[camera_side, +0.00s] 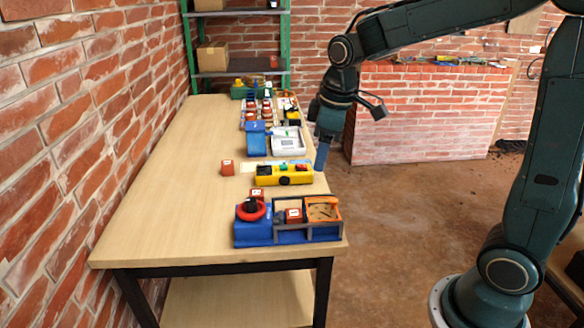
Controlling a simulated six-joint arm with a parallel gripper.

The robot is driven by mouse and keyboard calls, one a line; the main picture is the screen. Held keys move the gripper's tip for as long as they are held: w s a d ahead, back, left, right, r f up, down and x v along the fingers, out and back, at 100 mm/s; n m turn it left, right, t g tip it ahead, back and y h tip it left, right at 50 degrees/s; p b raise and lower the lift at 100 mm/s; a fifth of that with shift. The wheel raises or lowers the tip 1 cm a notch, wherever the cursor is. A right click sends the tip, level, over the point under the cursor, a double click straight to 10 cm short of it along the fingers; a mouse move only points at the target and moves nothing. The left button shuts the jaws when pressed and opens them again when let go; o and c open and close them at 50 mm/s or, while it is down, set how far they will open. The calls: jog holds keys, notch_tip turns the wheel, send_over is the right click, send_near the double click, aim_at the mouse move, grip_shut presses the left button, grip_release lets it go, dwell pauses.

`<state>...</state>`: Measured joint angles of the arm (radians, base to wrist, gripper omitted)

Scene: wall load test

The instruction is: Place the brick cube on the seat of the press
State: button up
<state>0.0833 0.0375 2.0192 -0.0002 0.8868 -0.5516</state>
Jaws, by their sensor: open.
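The press (253,232) is blue, with a red handwheel at its left and an orange part with a dial at its right, near the front of the table. A small brick cube (294,215) with a white label appears within the press's frame; whether it rests on the seat I cannot tell. A second labelled cube (257,194) is just behind the press, partly hidden. A third cube (227,168) stands alone farther back. My gripper (321,157) points down near the table's right edge, behind and above the press. It is open, with nothing visible in it.
A yellow box with buttons (270,179) lies between the press and a white device (286,143). A blue box (255,139) stands beside that device. Several small items fill the far end. The left side of the wooden table (165,195) is clear, along a brick wall.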

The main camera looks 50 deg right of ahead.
jog(key=s+a+r+m+t, duration=0.1)
jog(key=s+m, duration=0.1)
jog(key=s, duration=0.7)
jog(key=s+a+r+m+t, duration=0.2)
jog(key=s+m, duration=0.1)
jog(key=s, duration=0.7)
jog(key=shift+s+r, duration=0.15)
jog(key=shift+r, duration=0.15)
